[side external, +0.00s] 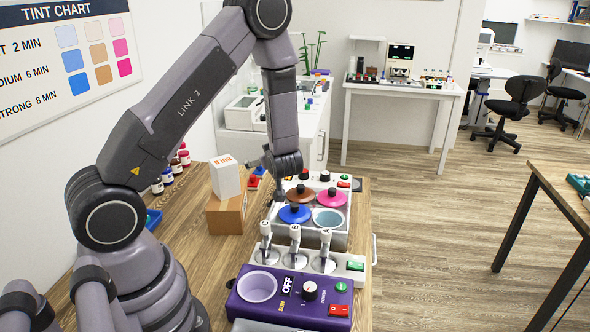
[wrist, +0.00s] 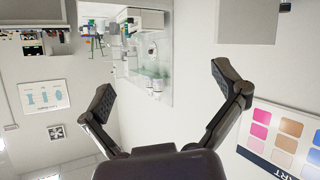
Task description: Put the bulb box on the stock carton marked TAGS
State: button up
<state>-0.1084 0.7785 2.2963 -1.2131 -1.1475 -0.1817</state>
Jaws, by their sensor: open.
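A white box (side external: 227,181) with orange print on its top, probably the bulb box, sits on a brown carton (side external: 226,215) on the wooden counter in the side view. It looks turned a little against the carton. The carton's marking is not readable, so I cannot tell if it says TAGS. My gripper (side external: 258,163) is just right of the white box, apart from it as far as I can tell, and partly hidden by my wrist. In the wrist view my gripper (wrist: 165,90) is open with nothing between its fingers. Neither box nor carton shows there.
A warmer with coloured lids (side external: 296,213) stands right of the carton. White levers (side external: 295,242) and a purple control unit (side external: 292,292) are nearer the camera. Small bottles (side external: 168,175) line the wall side. A tint chart (side external: 75,50) hangs on the wall. Bare counter lies before the carton.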

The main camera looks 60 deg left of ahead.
jog(key=w+d+r+m+t+h, duration=0.3)
jog(key=d+r+m+t+h, duration=0.4)
jog(key=d+r+h, duration=0.65)
jog(key=s+d+r+m+g, duration=0.2)
jog(key=s+d+r+m, duration=0.45)
jog(key=s+d, duration=0.2)
jog(key=s+a+r+m+g, duration=0.1)
jog(key=s+m+g, duration=0.2)
jog(key=s, duration=1.3)
jog(key=shift+s+a+m+y, duration=0.15)
jog(key=shift+m+y, duration=0.2)
jog(key=shift+m, duration=0.2)
jog(key=shift+r, duration=0.15)
